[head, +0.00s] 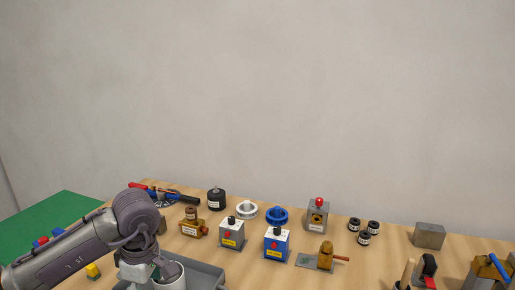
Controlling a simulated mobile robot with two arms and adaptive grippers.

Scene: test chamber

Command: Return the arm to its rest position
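My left arm (75,250) reaches in from the lower left over the wooden table. Its wrist bends down, and the top of my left gripper (140,272) shows at the bottom edge of the head view. The fingertips are hidden or cut off, so I cannot tell whether it is open or shut. It is beside a pale round container (172,276) at a grey tray (206,276); I cannot tell whether they touch. My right arm and gripper are not in view.
The wooden table (375,262) holds a white box device (231,236), a blue one (277,244), a grey block with a red knob (318,215), several small dark weights (364,238) and a plain metal block (429,235). A green surface (50,215) lies left. A bare wall stands behind.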

